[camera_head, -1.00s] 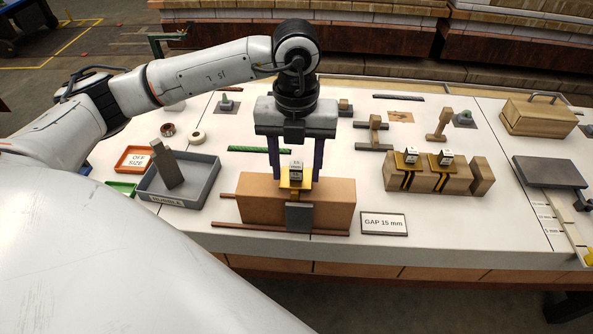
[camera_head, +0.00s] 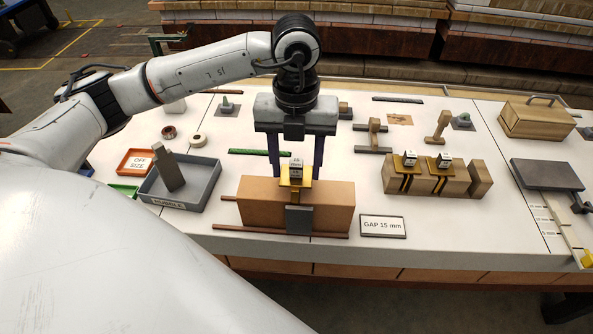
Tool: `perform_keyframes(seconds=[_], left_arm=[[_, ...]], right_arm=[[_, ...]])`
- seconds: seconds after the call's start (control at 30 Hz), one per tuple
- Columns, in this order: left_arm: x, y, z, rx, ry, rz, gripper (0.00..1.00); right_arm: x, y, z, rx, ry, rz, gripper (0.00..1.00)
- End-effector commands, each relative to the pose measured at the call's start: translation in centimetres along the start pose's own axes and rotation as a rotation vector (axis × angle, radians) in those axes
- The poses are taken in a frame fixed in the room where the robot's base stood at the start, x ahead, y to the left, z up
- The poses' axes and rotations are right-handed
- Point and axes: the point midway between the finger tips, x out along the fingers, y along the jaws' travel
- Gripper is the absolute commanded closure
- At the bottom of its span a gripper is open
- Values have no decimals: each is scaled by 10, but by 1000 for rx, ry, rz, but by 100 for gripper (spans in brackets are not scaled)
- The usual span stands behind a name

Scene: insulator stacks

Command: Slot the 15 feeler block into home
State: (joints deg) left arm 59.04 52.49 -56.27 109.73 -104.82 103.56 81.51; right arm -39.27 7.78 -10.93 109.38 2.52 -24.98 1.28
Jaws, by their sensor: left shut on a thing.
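The 15 feeler block shows its dark-and-white top (camera_head: 296,168) and yellow collar (camera_head: 296,182) over the middle of a tan block (camera_head: 250,202). A grey plate (camera_head: 299,219) shows below the collar, against the tan block's front face. My left gripper (camera_head: 296,172) points straight down with its dark fingers at the two sides of the feeler block, shut on it. Part of the block is hidden by the fingers. A wooden rack (camera_head: 455,184) to the right carries two similar feeler blocks (camera_head: 409,160) (camera_head: 444,160). My right gripper is not in view.
A sign reading "GAP 15 mm" (camera_head: 383,226) stands right of the tan block. A grey tray (camera_head: 203,191) and an orange tray marked "OFF SIZE" (camera_head: 126,168) stand left. Dark red rods (camera_head: 270,231) lie by the tan block. Table between sign and rack is clear.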

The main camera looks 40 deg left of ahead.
Motion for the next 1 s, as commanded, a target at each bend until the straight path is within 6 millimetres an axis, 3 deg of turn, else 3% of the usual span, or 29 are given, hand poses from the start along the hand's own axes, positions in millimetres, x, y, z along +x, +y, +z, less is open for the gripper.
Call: perform_keyframes(seconds=[1.0], left_arm=[[-20,-1,0,1,-1,-2,66]], right_arm=[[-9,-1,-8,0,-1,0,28]])
